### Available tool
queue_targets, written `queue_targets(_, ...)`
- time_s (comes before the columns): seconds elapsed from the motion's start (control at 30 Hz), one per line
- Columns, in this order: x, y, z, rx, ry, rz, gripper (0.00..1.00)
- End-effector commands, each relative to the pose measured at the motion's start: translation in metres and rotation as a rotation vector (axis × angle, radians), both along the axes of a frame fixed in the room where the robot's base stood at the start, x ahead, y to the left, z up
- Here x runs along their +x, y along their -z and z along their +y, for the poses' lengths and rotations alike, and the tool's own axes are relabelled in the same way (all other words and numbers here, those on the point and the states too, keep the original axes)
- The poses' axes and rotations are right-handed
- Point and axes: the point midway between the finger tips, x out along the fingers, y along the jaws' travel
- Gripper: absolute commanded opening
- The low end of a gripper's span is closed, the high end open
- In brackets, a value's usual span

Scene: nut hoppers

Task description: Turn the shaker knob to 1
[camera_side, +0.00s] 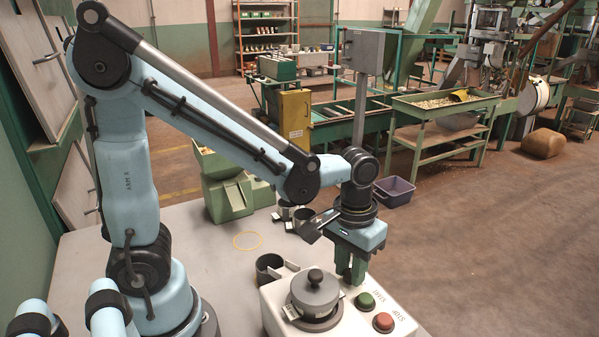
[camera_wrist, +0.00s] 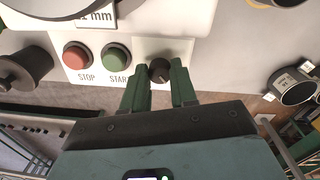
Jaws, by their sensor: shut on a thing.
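The shaker knob (camera_wrist: 159,69) is small, round and black, on the front of the pale shaker housing (camera_side: 272,305), beside the green START button (camera_side: 365,300). In the wrist view it sits between the tips of my two green fingers (camera_wrist: 160,80), and my gripper is shut on it. In the side view my gripper (camera_side: 350,275) points down at the right back of the housing, and its fingers hide the knob. The knob's scale numbers and its setting cannot be read.
The red STOP button (camera_side: 383,321) sits next to START. The lidded round sieve (camera_side: 315,295) stands on the housing, left of my fingers. Dark cups (camera_side: 270,268) and a yellowish ring (camera_side: 247,241) lie on the grey table. A green hopper (camera_side: 228,195) stands behind.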

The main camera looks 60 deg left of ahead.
Motion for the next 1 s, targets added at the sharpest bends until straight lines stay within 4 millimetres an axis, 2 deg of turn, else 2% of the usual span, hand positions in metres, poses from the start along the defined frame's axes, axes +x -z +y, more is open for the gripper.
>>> queue_targets(0.6, 0.0015, 0.0002, 0.0003, 0.0, 0.481, -0.001, 0.0)
queue_targets(1.0, 0.0018, 0.0002, 0.0001, 0.001, 0.679, -0.002, 0.0)
